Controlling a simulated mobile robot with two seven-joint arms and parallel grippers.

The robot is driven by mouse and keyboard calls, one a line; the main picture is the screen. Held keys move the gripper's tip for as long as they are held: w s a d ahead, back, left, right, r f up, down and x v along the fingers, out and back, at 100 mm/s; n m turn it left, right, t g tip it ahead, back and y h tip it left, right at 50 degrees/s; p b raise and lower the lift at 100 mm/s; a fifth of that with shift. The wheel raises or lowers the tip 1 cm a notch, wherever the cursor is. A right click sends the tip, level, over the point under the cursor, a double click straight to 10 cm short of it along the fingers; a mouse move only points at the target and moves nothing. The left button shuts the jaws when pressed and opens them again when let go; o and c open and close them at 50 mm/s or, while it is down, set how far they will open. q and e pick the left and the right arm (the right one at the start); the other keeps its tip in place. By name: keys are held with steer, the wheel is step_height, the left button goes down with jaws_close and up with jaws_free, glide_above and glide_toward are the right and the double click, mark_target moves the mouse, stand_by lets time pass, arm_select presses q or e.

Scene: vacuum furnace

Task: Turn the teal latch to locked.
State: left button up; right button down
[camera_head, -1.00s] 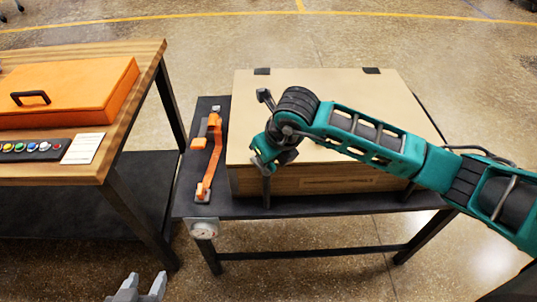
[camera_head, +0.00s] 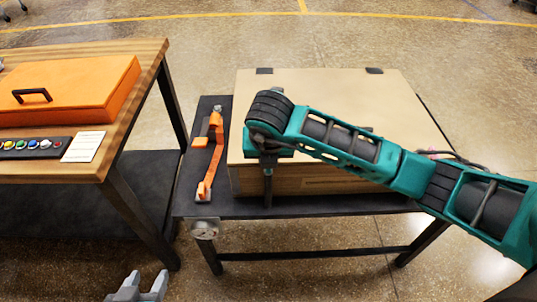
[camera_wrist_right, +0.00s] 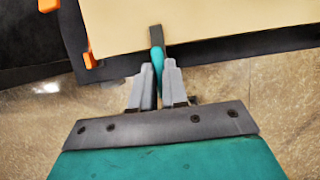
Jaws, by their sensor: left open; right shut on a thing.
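The teal latch (camera_wrist_right: 157,56) shows in the right wrist view as a short rounded teal bar, next to a dark strip at the edge of the tan box (camera_wrist_right: 120,22). My right gripper (camera_wrist_right: 158,72) is shut on it, one grey finger on each side. In the head view, my right arm and wrist hide the latch and the right gripper at the front left of the tan box (camera_head: 330,92). Whether the latch is at locked cannot be told. My left gripper (camera_head: 138,290) is open and empty at the bottom left, low over the floor.
The box stands on a dark table (camera_head: 345,205). An orange strap (camera_head: 215,155) lies left of the box, and a round gauge (camera_head: 205,229) is at the table's front edge. A wooden bench (camera_head: 120,125) at the left bears an orange case (camera_head: 85,92) and a row of coloured buttons (camera_head: 30,146).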

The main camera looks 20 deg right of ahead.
stand_by(0.4)
arm_select(q)
steer(key=shift+f, duration=0.15)
arm_select(e)
steer(key=c, duration=1.1)
jaws_free()
steer(key=shift+c, duration=0.2)
arm_select(q)
steer(key=shift+s+a+r+p, duration=0.4)
steer(key=shift+a+p, duration=0.2)
steer(key=shift+p, duration=0.5)
arm_select(e)
steer(key=v, duration=1.3)
arm_select(q)
steer(key=shift+d+r, duration=0.1)
arm_select(e)
steer(key=shift+a+f, duration=0.1)
steer(key=shift+f, duration=0.05)
